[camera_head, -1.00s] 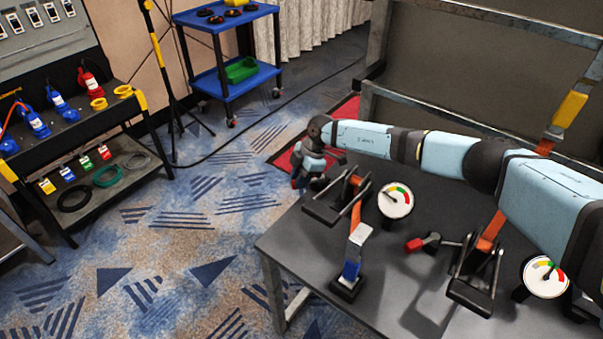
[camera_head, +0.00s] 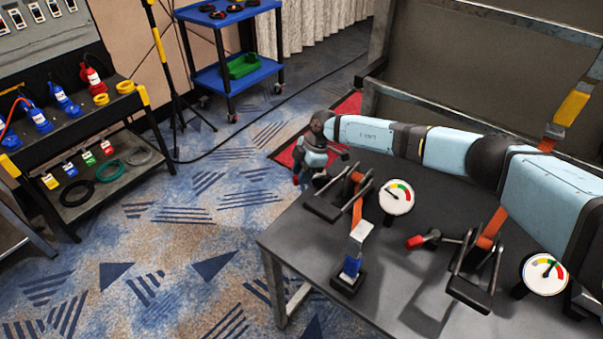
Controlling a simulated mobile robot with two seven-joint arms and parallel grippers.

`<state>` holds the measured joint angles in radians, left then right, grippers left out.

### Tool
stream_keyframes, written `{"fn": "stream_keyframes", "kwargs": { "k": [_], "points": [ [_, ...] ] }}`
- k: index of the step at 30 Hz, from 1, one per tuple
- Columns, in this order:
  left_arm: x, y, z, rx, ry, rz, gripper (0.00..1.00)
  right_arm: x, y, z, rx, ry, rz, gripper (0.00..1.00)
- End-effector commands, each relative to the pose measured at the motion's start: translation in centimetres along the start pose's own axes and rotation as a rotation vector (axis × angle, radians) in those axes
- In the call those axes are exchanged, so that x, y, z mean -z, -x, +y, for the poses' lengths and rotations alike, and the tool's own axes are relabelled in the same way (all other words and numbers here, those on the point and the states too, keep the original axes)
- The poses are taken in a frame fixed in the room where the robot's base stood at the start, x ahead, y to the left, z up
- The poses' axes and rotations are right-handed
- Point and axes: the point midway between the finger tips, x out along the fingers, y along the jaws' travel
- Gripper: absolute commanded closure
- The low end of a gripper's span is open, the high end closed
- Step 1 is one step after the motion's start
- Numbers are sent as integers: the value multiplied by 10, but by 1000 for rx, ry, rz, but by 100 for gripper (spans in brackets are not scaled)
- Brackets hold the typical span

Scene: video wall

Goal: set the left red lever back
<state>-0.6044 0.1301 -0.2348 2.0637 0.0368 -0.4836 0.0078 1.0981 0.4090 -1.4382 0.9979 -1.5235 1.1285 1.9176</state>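The left lever unit (camera_head: 324,209), with a black base, two dark uprights and an orange strap, stands on the dark table by a round gauge (camera_head: 397,197). The right lever unit (camera_head: 469,294) has a red-tipped lever (camera_head: 420,240) pointing left and a second gauge (camera_head: 544,273). My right arm crosses above the table from the right. My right gripper (camera_head: 318,166) is small, beside the left unit's far-left side; its fingers are not clear. A small red spot (camera_head: 296,179) shows beside it; I cannot tell whether it is the left lever's handle. My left gripper is not in view.
A metal frame (camera_head: 480,108) rises behind. A cart with plugs (camera_head: 60,110) and a blue trolley (camera_head: 238,82) stand on the carpet at left. Open floor lies between.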

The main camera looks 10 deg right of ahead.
Motion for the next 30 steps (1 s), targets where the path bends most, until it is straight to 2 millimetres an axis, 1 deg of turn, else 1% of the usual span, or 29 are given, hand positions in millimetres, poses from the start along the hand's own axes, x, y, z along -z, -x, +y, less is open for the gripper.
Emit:
{"fn": "stream_keyframes", "kwargs": {
  "k": [5, 12, 18, 21, 24, 30],
  "points": [
    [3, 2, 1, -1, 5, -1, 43, -1, 32, 1, -4, 0, -1, 66],
    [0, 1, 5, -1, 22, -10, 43, -1, 88, 1, -4, 0, -1, 66],
    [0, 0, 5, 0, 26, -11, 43, 0, 120, 1, -3, 0, 1, 66],
    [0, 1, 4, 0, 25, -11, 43, 0, 129, 0, -1, -1, 0, 66],
    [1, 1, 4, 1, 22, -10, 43, -1, 133, 0, -1, -2, 0, 66],
    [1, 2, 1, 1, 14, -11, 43, -1, 134, 0, -1, -2, 0, 66]
  ]
}}
